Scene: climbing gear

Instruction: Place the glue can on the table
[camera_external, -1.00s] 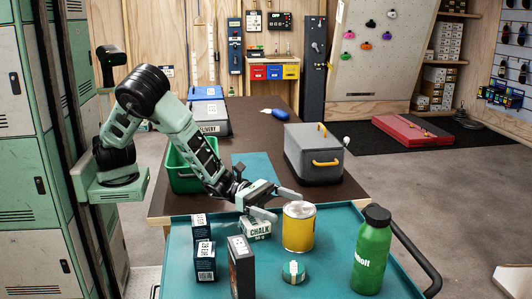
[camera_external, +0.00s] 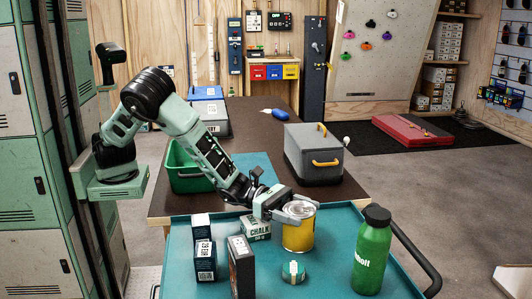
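The glue can appears to be the yellow can (camera_external: 298,238) with a pale metal lid, standing upright on the teal cart top (camera_external: 340,283). My gripper (camera_external: 305,213) is at the can's upper part, reaching in from the left. One finger lies across the near side of the rim and the other lies at the far side. Whether the fingers press on the can or stand slightly apart from it cannot be told. The dark brown table (camera_external: 262,122) stands behind the cart.
The table holds a grey case (camera_external: 314,155), a green bin (camera_external: 185,170) and a teal mat (camera_external: 258,164). Bare table shows around the mat.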

